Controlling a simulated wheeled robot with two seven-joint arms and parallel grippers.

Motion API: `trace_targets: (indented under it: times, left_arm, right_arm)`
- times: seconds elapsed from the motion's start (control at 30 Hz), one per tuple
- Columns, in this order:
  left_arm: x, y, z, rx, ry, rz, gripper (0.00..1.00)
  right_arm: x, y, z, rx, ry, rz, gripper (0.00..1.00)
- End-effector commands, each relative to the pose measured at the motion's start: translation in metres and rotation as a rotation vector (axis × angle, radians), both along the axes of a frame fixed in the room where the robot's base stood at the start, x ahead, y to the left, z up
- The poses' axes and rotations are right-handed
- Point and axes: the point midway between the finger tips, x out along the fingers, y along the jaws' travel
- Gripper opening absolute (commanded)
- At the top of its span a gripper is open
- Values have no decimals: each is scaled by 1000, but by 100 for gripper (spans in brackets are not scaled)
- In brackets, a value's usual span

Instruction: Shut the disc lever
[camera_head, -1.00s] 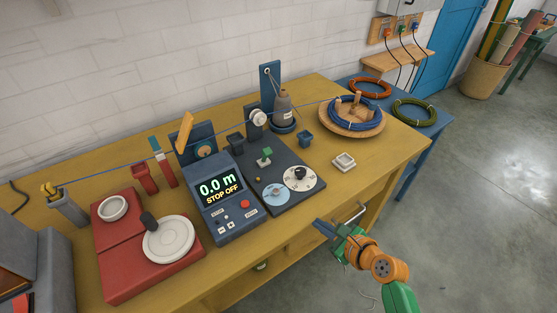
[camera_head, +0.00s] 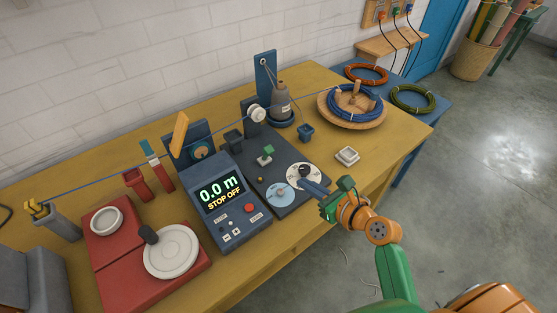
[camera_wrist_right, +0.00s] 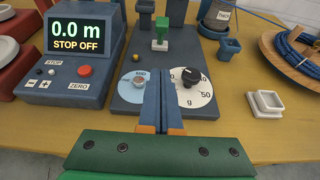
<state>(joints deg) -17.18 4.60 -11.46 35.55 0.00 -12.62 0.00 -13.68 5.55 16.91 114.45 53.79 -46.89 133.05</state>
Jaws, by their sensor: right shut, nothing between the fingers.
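An orange lever (camera_head: 180,133) stands raised and slightly tilted by a dark blue upright plate (camera_head: 199,132) with a small brass-coloured disc (camera_head: 201,151); I take this to be the disc lever. The blue line passes close by it. My right gripper (camera_head: 306,184) is shut and empty, reaching in over the front of the dark board, well to the right of the lever. In the right wrist view its blue fingers (camera_wrist_right: 163,108) lie together between the two dials. The lever is not seen in that view. My left gripper is not in view.
The dark board (camera_head: 290,206) carries a white dial with a black knob (camera_head: 305,170), a blue dial (camera_head: 279,195) and a green-topped lever (camera_head: 267,151). The display box (camera_head: 232,205) reads 0.0 m, STOP OFF. A red scale (camera_head: 120,262) stands left; a small white dish (camera_head: 347,155) stands right.

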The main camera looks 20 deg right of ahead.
Motion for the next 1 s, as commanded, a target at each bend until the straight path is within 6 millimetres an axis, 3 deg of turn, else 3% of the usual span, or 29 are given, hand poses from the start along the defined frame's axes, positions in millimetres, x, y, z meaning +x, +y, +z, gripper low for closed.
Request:
trace_targets:
  times: [0.37, 0.5, 0.7, 1.0]
  left_arm:
    - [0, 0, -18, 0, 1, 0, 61]
    - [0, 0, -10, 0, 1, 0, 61]
    - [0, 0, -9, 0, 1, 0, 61]
    - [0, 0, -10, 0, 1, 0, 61]
  right_arm:
    - [72, 27, -31, 0, -2, 1, 0]
    - [93, 34, -18, -1, -3, 1, 0]
    - [106, 39, -13, -1, 0, -1, 0]
    - [107, 39, -13, -1, 0, -1, 0]
